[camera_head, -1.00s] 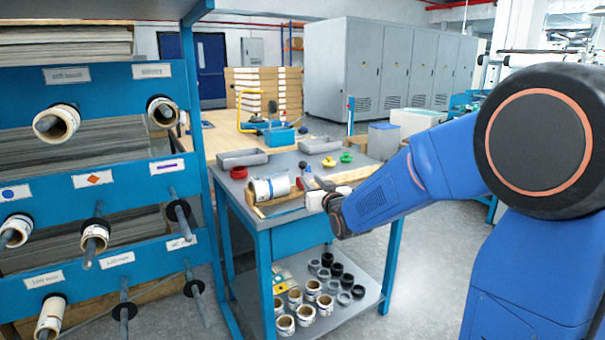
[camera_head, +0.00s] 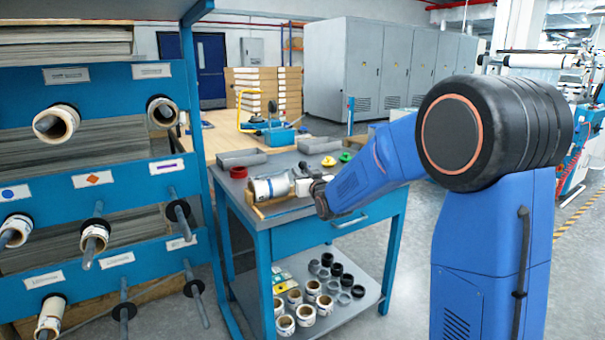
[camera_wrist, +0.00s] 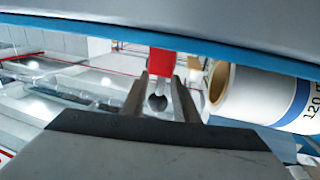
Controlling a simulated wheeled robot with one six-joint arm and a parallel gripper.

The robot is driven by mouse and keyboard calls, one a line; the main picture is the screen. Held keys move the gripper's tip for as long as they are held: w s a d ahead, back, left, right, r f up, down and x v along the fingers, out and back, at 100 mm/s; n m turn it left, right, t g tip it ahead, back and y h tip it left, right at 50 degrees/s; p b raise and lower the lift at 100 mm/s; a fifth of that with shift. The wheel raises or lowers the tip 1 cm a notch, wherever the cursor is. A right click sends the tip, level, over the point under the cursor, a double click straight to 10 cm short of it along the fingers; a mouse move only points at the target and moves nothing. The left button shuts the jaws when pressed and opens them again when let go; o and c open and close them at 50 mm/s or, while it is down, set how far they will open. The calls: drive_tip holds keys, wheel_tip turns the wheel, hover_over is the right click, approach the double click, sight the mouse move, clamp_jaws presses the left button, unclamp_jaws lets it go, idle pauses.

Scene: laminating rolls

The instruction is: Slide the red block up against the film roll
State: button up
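The film roll (camera_head: 268,188) is a white cylinder with a dark blue band. It lies on the blue workbench in the head view. In the wrist view the roll (camera_wrist: 255,94) is to the right, its open end facing the fingers. The red block (camera_wrist: 161,60) shows at the fingertips of my gripper (camera_wrist: 160,76). The fingers are apart by about its width and appear closed on its sides. A gap shows between block and roll. In the head view my gripper (camera_head: 304,181) is just right of the roll and the block is hidden.
Grey trays (camera_head: 243,157), a red ring (camera_head: 239,172) and a yellow piece (camera_head: 329,161) stand on the bench top. Several rolls and rings (camera_head: 306,315) sit on its lower shelf. A blue rack (camera_head: 97,120) with rolls on rods stands close on the left.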

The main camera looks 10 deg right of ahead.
clamp_jaws()
drive_tip(key=shift+s+a+r, duration=0.1)
drive_tip(key=shift+s+a, duration=0.1)
drive_tip(key=shift+a, duration=0.45)
drive_tip(key=shift+s+a, duration=0.2)
drive_tip(key=shift+a, duration=0.4)
unclamp_jaws()
drive_tip(key=shift+s, duration=0.3)
drive_tip(key=s+d, duration=0.2)
drive_tip(key=s, duration=1.4)
drive_tip(key=shift+s, duration=0.35)
